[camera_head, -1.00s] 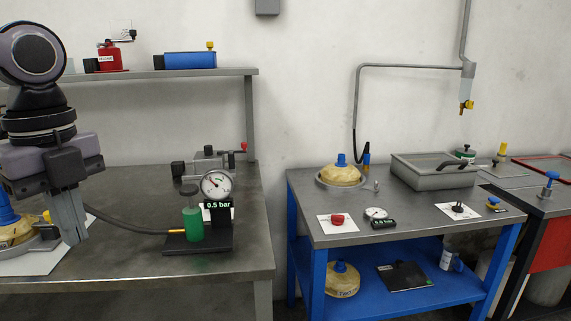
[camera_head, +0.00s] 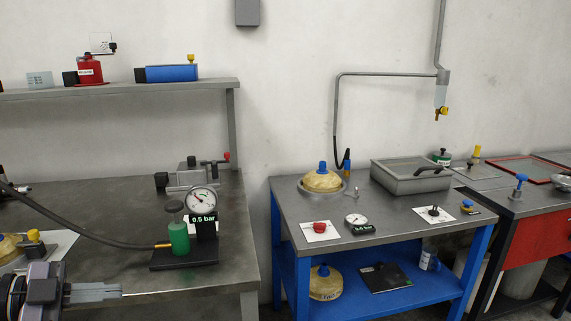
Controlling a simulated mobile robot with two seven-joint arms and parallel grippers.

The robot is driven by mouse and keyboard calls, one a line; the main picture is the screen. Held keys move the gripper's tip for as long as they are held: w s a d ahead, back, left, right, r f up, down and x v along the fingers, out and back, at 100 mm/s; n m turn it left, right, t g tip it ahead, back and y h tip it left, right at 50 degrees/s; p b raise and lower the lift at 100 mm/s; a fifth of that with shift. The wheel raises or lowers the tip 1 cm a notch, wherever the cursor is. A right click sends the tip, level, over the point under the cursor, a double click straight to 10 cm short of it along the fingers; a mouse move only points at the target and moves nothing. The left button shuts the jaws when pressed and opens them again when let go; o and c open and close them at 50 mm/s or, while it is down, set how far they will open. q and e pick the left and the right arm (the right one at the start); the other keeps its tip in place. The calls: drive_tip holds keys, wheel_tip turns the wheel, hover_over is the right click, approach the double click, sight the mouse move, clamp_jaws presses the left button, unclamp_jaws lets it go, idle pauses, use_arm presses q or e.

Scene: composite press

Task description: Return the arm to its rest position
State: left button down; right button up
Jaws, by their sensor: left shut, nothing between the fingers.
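My left gripper (camera_head: 118,291) is low at the left of the head view, in front of the grey bench (camera_head: 235,262) near its front edge. Its fingers point right and lie close together, shut, with nothing between them. Part of my left arm shows at the bottom left corner. My right gripper does not show.
A pressure gauge (camera_head: 201,199) reading 0.5 bar and a green bottle (camera_head: 179,238) stand on the bench, with a black hose (camera_head: 90,238) running left. A blue table (camera_head: 285,217) with tools stands to the right. A shelf (camera_head: 120,88) is above. A floor gap separates the tables.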

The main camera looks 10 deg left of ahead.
use_arm(q)
drive_tip(key=s+f+n+t+y+p, duration=0.35)
drive_tip(key=f+n+t+y, duration=0.3)
drive_tip(key=f+n, duration=0.65)
drive_tip(key=s+d+f+n+g+y+p, duration=0.1)
drive_tip(key=s+d+f+n+g+y, duration=0.2)
drive_tip(key=s+d+f, duration=0.7)
drive_tip(key=d+f+g, duration=0.1)
drive_tip(key=d+f, duration=0.1)
drive_tip(key=d, duration=0.1)
drive_tip(key=shift+f, duration=0.1)
idle(0.5)
